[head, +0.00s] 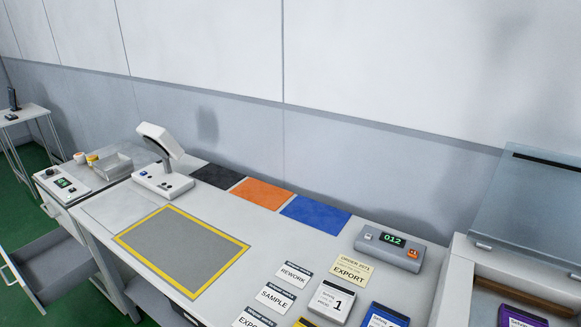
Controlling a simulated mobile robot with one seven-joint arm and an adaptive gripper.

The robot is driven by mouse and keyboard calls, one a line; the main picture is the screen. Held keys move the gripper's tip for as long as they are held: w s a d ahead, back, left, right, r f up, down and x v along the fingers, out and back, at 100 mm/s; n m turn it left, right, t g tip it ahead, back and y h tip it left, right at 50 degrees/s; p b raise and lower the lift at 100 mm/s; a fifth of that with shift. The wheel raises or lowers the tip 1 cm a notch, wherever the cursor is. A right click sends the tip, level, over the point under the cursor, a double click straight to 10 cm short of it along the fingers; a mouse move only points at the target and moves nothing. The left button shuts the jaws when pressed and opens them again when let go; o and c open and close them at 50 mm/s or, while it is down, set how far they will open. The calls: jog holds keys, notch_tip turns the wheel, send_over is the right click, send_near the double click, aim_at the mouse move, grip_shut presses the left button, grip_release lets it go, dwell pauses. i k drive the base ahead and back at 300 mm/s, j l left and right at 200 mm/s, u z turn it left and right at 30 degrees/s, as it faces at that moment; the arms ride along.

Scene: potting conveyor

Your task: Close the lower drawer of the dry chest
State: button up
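The dry chest (62,212) stands at the left, beside the left end of the bench. Its light grey front shows a shut upper drawer with a small handle. Below it, the lower drawer (55,262) is pulled out toward the lower left. The drawer has grey walls, a white front and a bar handle (11,277). The part of its inside that shows looks empty. My gripper is not in view.
The bench (104,230) is right of the drawer, carrying a yellow-framed grey mat (185,250), a white lamp-like device (160,160), coloured mats, label cards and a counter box (391,249). Green floor (25,218) lies around the drawer. A side table (25,115) stands far left.

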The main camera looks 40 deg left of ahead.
aim_at(48, 268)
jog(key=k+j+u, duration=0.1)
jog(key=u, duration=1.1)
jog(key=j+u, duration=0.6)
jog(key=u, duration=0.2)
jog(key=i+j+u, duration=0.25)
jog(key=j+u, duration=0.25)
jog(key=j, duration=0.2)
jog(key=i+j, duration=0.2)
jog(key=j, duration=0.15)
jog(key=i+j+u, duration=0.15)
jog(key=j, duration=0.25)
jog(key=i+j, duration=0.3)
jog(key=i, duration=0.65)
jog(key=i+j+z, duration=0.15)
jog(key=i, duration=0.5)
jog(key=i+j, duration=0.1)
jog(key=i, duration=0.55)
jog(key=i+j+z, duration=0.1)
jog(key=i, duration=0.55)
